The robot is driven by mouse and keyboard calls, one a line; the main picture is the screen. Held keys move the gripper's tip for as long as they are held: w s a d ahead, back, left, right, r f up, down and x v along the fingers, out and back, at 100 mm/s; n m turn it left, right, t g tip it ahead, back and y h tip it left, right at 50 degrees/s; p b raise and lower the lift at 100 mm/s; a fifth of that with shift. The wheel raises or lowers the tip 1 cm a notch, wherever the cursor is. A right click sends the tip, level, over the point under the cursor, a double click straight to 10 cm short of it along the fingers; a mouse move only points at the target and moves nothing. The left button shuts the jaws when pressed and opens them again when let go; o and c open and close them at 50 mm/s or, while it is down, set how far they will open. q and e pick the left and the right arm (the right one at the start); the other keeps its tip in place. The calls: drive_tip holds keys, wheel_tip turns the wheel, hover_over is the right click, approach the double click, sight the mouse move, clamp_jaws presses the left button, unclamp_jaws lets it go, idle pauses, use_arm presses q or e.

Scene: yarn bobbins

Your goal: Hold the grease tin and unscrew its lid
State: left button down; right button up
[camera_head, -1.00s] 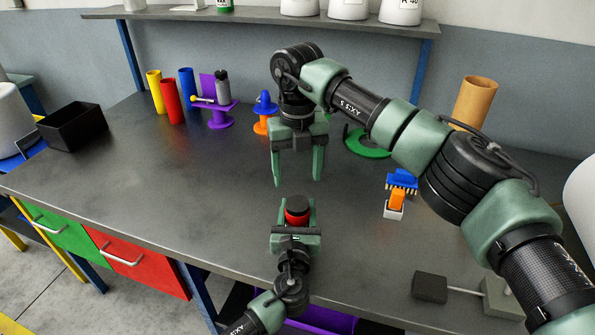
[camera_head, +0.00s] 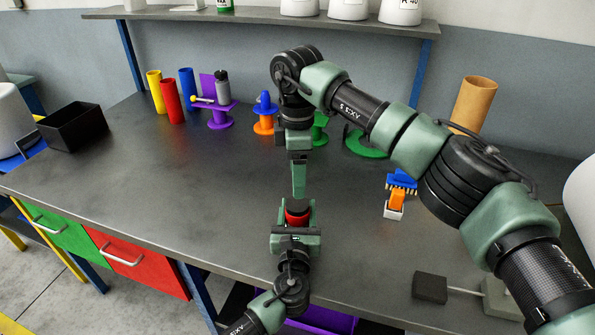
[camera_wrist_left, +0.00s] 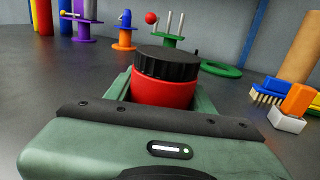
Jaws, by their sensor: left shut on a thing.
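The grease tin is a red round tin (camera_head: 297,219) with a ribbed black lid. My left gripper (camera_head: 296,222) is shut around the tin's body and holds it upright near the table's front edge. In the left wrist view the tin (camera_wrist_left: 163,94) stands between the fingers, with the black lid (camera_wrist_left: 167,64) above them.
A brush with blue back (camera_head: 401,181) and an orange and white block (camera_head: 395,205) lie to the right. Coloured tubes (camera_head: 171,101), a purple stand (camera_head: 220,116) and a black bin (camera_head: 73,126) stand at the back left. The table's left middle is clear.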

sight(298, 203)
wheel_tip(298, 203, down, 8)
drive_tip(key=shift+r, duration=0.2)
